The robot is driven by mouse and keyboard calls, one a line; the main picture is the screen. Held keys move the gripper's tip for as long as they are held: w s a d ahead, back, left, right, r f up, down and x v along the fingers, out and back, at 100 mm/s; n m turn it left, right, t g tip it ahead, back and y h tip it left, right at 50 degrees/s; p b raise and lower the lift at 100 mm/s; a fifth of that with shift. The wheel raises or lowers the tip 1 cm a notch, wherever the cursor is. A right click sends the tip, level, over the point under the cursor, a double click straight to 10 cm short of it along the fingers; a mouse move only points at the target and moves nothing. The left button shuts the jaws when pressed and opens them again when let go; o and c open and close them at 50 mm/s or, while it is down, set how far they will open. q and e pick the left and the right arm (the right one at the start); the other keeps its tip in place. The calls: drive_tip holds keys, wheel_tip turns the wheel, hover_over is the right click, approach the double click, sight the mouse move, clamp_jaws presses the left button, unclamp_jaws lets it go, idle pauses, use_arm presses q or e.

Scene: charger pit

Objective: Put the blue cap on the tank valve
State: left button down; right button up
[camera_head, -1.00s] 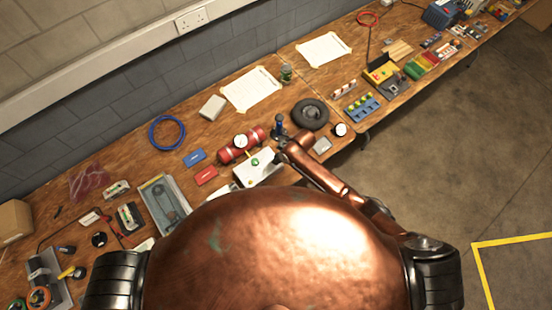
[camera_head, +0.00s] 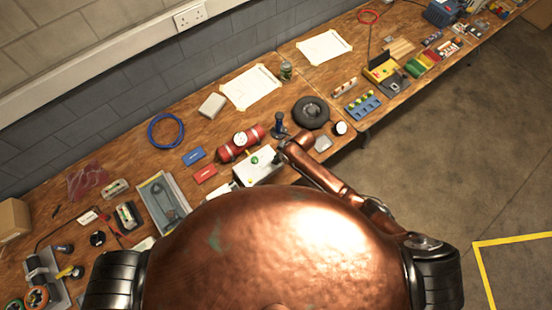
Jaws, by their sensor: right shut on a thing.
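My right gripper (camera_head: 287,144), small in the head view, is low over the bench at the end of my copper arm. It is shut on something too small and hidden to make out. Just beyond its fingertips stands a small upright dark thing with a blue top (camera_head: 279,119); I cannot tell whether they touch. A red tank (camera_head: 241,143) with a round white gauge lies left of the gripper. Its valve is too small to tell apart. I cannot pick out a separate blue cap for sure. My left gripper is not in view.
A white box (camera_head: 259,168) with a green button is close left of the gripper. A black wheel (camera_head: 311,112) lies behind it to the right. A grey block (camera_head: 322,144) lies near the front edge. Red (camera_head: 205,174) and blue (camera_head: 193,157) cards lie left.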

drive_tip(key=shift+f, duration=0.35)
drive_tip(key=o, duration=0.8)
drive_tip(key=shift+r, duration=0.1)
drive_tip(key=v, duration=1.2)
drive_tip(key=shift+s, duration=0.1)
